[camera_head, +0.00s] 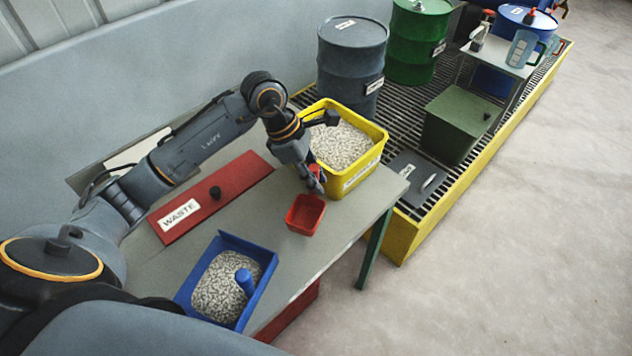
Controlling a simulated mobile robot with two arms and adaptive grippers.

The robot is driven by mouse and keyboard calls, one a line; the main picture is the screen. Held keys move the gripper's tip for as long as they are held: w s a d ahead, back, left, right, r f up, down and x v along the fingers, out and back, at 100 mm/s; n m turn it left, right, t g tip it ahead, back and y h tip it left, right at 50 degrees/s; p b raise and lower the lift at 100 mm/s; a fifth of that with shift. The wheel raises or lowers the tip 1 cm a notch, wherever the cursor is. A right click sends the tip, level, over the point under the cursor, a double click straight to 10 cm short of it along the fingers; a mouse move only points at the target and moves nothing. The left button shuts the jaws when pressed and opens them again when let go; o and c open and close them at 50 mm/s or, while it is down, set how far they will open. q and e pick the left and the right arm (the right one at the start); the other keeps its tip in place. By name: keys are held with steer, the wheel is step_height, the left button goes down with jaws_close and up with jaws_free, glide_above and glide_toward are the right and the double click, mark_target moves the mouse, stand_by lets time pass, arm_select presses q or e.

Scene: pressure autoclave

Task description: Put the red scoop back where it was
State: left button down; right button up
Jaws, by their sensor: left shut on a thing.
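The red scoop (305,214) is a small square-mouthed scoop near the right edge of the grey table (262,207). My left gripper (316,184) is shut on its red handle, just in front of the yellow bin. The scoop's bowl faces up and looks empty. I cannot tell whether the bowl touches the table. The yellow bin (378,150) is filled with pale granules and stands at the table's far end. My right gripper is not in view.
A blue tray (266,262) of granules with a blue-handled scoop (245,280) sits at the near end. A red lid (228,190) marked WASTE lies on the table's left side. Drums (352,62) and a green box (455,125) stand on the yellow-edged grating beyond. The floor at right is clear.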

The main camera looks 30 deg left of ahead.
mark_target(307, 199)
arm_select(q)
steer(key=shift+w+a+f, duration=0.15)
steer(key=shift+w+f, duration=0.3)
steer(key=shift+f, duration=0.1)
step_height(307, 199, down, 2)
steer(key=shift+f+p, duration=0.15)
steer(key=shift+p, duration=0.65)
steer(key=shift+f, duration=0.45)
steer(key=shift+f, duration=0.15)
steer(key=c, duration=1.7)
jaws_free()
steer(key=o, duration=0.5)
